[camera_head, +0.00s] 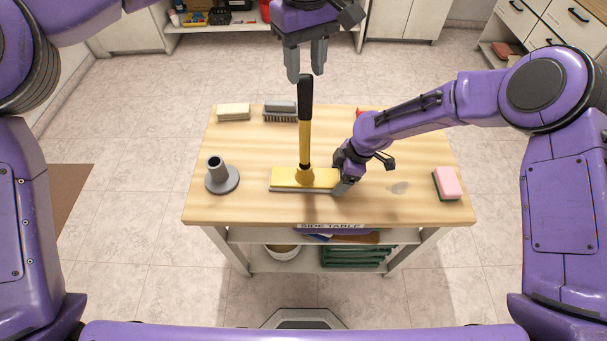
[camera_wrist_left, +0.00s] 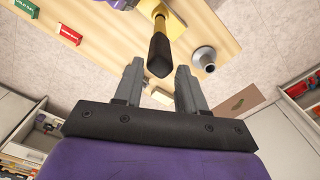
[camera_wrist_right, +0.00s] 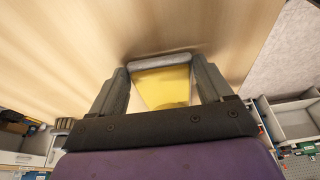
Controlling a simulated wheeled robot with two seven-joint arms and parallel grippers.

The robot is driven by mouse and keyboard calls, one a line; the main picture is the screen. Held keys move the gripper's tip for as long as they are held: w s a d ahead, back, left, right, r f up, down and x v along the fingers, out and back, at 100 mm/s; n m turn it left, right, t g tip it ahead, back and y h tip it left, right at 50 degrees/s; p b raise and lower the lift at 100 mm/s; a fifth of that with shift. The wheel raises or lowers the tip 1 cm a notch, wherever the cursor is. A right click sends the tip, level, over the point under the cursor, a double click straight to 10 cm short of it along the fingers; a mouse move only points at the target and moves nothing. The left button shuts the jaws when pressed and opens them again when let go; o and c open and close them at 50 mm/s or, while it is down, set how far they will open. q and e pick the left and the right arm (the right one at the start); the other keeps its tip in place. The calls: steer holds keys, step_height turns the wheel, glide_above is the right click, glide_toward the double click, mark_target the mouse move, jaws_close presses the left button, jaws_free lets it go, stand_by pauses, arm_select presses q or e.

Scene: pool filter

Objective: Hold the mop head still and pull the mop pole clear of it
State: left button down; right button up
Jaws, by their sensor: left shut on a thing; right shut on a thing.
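The mop head (camera_head: 287,178), a flat yellow block with a grey underside, lies on the wooden table. The mop pole (camera_head: 304,135), yellow with a black grip, stands upright at the head's socket. My left gripper (camera_head: 305,76) is shut on the top end of the black grip, which also shows between its fingertips in the left wrist view (camera_wrist_left: 159,55). My right gripper (camera_head: 343,183) is shut on the right end of the mop head; the yellow block fills the space between its fingers in the right wrist view (camera_wrist_right: 164,88). The joint inside the socket is hidden.
On the side table (camera_head: 400,210) stand a grey flanged pipe (camera_head: 222,178) at left, a pale block (camera_head: 234,112) and a brush (camera_head: 281,110) at the back, and a pink sponge (camera_head: 448,183) at right. Free space lies above the table.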

arm_select(q)
steer(key=shift+r, duration=0.8)
arm_select(e)
steer(key=o, duration=1.1)
steer(key=v, duration=1.2)
